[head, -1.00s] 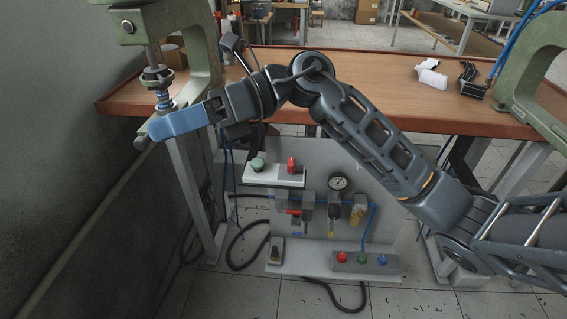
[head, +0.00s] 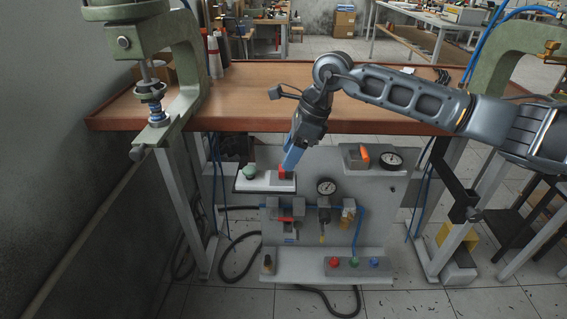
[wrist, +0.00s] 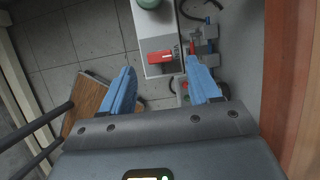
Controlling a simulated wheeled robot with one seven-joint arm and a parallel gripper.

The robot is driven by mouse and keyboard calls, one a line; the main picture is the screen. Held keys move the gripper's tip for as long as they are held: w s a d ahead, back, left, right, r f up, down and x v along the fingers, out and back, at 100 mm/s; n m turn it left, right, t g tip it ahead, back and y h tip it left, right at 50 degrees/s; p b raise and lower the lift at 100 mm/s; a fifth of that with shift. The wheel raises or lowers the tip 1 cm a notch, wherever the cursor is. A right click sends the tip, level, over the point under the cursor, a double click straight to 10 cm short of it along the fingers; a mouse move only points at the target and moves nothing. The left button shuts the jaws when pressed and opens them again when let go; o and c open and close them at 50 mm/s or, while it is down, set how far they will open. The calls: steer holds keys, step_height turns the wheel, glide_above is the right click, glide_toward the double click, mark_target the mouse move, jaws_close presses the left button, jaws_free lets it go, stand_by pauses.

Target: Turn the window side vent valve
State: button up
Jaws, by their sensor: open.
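A red valve handle (head: 283,173) stands on a small white shelf (head: 262,186) at the left of the grey pneumatic panel (head: 295,222). In the wrist view the red handle (wrist: 160,57) lies between the fingertips, beyond or level with them; I cannot tell contact. My gripper (head: 290,163) is open, its blue fingers pointing down at this handle and partly hiding it in the head view; it also shows in the wrist view (wrist: 159,66). A second, orange-red lever (head: 362,157) is on the panel's right side. The frames do not show which valve is the window side one.
A green knob (head: 249,171) sits left of the red handle. A gauge (head: 391,159) is beside the orange-red lever. Another gauge (head: 326,187) and a red-handled fitting (head: 286,219) are lower. The brown tabletop (head: 250,97) overhangs behind; a green clamp (head: 188,60) stands left.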

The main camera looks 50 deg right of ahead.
mark_target(282, 173)
steer(key=shift+x, duration=2)
steer(key=shift+c, duration=0.3)
steer(key=c, duration=1)
